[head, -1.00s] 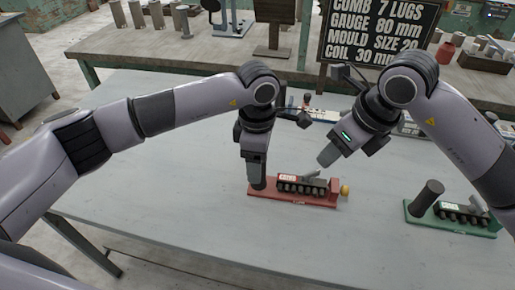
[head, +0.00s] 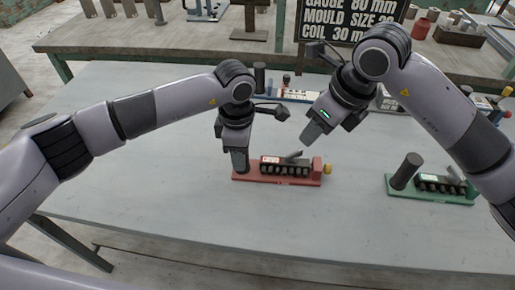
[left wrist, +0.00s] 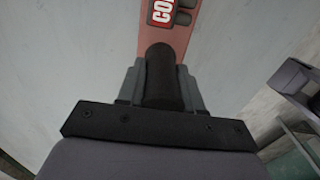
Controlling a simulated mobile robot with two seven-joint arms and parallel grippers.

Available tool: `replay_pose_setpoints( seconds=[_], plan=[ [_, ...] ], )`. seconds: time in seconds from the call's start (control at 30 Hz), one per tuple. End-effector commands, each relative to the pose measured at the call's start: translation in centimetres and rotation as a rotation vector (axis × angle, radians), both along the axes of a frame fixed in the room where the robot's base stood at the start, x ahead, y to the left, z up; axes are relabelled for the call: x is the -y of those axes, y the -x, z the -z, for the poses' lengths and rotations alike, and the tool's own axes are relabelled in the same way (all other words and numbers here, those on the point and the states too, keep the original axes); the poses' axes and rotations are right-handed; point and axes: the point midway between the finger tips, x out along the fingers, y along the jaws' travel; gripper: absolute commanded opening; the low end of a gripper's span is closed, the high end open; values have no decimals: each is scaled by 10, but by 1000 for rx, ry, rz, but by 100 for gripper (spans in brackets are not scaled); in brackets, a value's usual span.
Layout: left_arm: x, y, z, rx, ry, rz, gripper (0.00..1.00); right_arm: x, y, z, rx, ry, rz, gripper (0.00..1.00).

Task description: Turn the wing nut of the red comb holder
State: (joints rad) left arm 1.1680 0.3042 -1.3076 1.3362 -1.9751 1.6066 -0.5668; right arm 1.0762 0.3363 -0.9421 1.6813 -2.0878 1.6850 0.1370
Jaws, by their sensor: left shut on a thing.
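My left gripper (head: 240,168) points down at the holder's left end. It is shut on the dark upright handle (left wrist: 163,80), with a jaw on each side in the left wrist view. My right gripper (head: 309,139) is above and behind the holder's right half, apart from it; its jaw opening cannot be made out.
A green comb holder (head: 430,197) with a dark handle stands to the right. A blue and white holder (head: 290,95) lies behind my arms. A dark sign (head: 345,22) stands on the bench at the back. The table front is clear.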

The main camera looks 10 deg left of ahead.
Motion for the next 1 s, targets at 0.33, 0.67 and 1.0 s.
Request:
replay_pose_setpoints(
  seconds=[0.33,0.67,1.0],
  plan=[
    [0,0,-1,0,0,0,0,1,-19,4,-51,76,-358,35],
    [0,0,-1,1,0,0,0,5,-37,-1,-78,66,-794,35],
    [0,0,-1,1,1,-1,0,9,-52,-15,-36,-18,-1164,35]
  ],
)
